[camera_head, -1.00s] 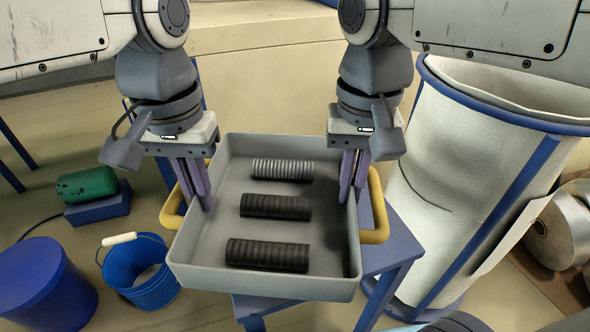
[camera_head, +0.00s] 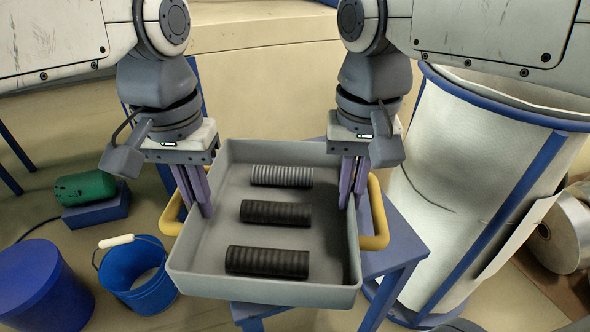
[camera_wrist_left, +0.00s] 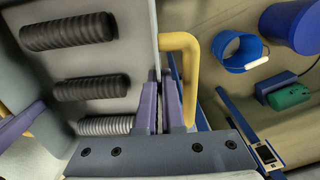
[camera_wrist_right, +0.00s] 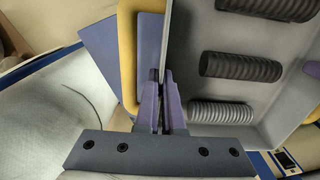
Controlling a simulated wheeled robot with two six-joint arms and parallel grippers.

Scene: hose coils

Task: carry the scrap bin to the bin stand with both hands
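The scrap bin (camera_head: 335,293) is a grey open tray with a yellow handle on each side. It holds three ribbed hose pieces, one grey (camera_head: 282,176) and two black. My left gripper (camera_head: 201,203) is closed on the bin's left wall, beside the yellow handle (camera_wrist_left: 185,42). My right gripper (camera_head: 350,196) is closed on the right wall, beside the other handle (camera_head: 378,222). In both wrist views the fingers straddle the wall. A blue stand (camera_head: 398,252) with legs shows under the bin; I cannot tell whether they touch.
A blue bucket (camera_head: 138,280), a blue drum (camera_head: 38,290) and a green cylinder (camera_head: 85,187) on a blue block are on the floor at left. A large white, blue-framed container (camera_head: 450,190) stands close at right, with metal rolls (camera_head: 560,235) beyond it.

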